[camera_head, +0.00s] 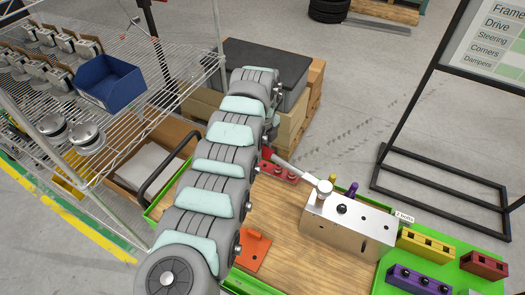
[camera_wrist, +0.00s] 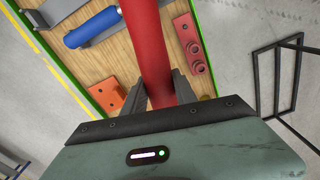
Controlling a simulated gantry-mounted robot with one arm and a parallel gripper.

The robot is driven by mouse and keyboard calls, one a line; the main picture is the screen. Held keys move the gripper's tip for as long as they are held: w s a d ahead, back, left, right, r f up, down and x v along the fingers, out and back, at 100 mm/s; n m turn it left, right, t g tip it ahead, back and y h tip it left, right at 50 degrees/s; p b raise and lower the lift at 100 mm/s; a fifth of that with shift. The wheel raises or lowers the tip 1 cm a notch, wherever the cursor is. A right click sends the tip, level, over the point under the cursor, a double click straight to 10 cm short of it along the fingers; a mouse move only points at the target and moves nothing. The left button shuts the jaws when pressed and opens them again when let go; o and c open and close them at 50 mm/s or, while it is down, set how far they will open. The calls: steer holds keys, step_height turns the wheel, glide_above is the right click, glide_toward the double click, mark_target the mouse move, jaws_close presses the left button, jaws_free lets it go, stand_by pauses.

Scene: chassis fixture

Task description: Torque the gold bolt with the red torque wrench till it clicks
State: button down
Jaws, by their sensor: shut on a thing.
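The torque wrench has a red handle (camera_wrist: 155,45) that runs up between my fingers in the wrist view. My gripper (camera_wrist: 160,92) is shut on this handle. In the head view my arm hides most of the gripper and handle. The wrench's silver shaft (camera_head: 297,168) slopes down right to a pale round head (camera_head: 324,187) at the upper left of the metal block (camera_head: 347,228). I cannot tell whether the head sits on a bolt. A small gold-yellow piece (camera_head: 332,178) shows just behind the head, and a purple one (camera_head: 352,190) stands beside it.
A red holed block (camera_wrist: 190,42) lies right of the handle, an orange bracket (camera_wrist: 134,103) and a blue-handled tool (camera_wrist: 90,27) left. Yellow (camera_head: 425,245), purple (camera_head: 418,280) and red (camera_head: 484,265) holders stand right of the metal block. A wire shelf (camera_head: 120,100) stands left.

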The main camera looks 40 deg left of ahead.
steer(key=shift+r+p, duration=0.3)
steer(key=shift+r, duration=0.35)
steer(key=shift+r+p, duration=1.05)
steer(key=shift+r, duration=1.35)
